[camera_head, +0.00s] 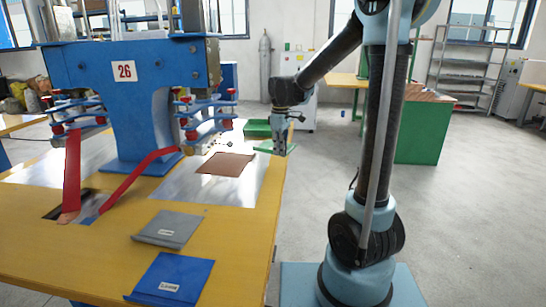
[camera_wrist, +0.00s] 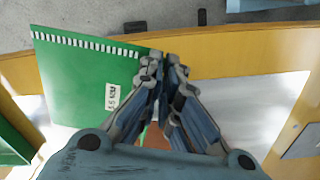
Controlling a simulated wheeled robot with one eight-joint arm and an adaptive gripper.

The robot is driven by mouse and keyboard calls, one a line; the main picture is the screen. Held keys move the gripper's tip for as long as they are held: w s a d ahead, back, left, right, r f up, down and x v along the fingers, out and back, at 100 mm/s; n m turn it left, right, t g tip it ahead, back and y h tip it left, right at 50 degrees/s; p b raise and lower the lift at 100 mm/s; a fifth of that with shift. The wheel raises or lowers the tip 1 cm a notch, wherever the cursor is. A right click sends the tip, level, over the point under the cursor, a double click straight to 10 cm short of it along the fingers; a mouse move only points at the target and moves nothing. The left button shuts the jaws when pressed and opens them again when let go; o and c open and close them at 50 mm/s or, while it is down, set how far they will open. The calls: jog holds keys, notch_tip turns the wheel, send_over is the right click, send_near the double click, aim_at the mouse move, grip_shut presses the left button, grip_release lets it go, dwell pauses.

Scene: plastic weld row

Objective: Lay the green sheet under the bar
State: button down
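The green sheet (camera_wrist: 85,80) has a white striped edge and a white label. In the wrist view it spreads left from my gripper (camera_wrist: 165,62), whose fingertips are close together at its right corner and appear shut on it. In the head view my gripper (camera_head: 280,150) is at the table's far right edge, with the green sheet (camera_head: 264,147) showing small beside the fingers. The bar is on the blue press marked 26 (camera_head: 125,70), to the left of my gripper; its right-hand bar assembly (camera_head: 208,122) stands above the metal plate.
A brown sheet (camera_head: 226,163) lies on the shiny metal plate (camera_head: 245,188). Grey (camera_head: 170,228) and blue (camera_head: 172,278) sheets lie on the near yellow table (camera_head: 105,255). A green tray (camera_head: 257,128) is at the far edge. Red strips (camera_head: 72,170) reach down at the left.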

jog(key=s+n, duration=0.1)
jog(key=s+a+n, duration=0.1)
jog(key=s, duration=0.1)
jog(key=s+a+n, duration=0.1)
jog(key=s, duration=0.1)
jog(key=shift+s+a+r+n, duration=0.1)
jog(key=shift+s+n, duration=0.1)
jog(key=shift+n, duration=0.1)
jog(key=shift+s+a, duration=0.25)
jog(key=shift+w+a+f, duration=0.1)
jog(key=shift+a+f, duration=0.4)
jog(key=shift+a, duration=0.3)
jog(key=shift+w+a+f, duration=0.1)
jog(key=shift+a+f, duration=0.45)
jog(key=shift+a, duration=0.25)
jog(key=shift+a+f, duration=0.5)
jog(key=shift+a, duration=0.3)
send_over(232, 174)
jog(key=shift+w+a+f, duration=0.2)
jog(key=shift+w, duration=0.05)
jog(key=shift+f, duration=1.1)
jog(key=shift+s+d+f, duration=0.1)
jog(key=c, duration=1.7)
grip_release()
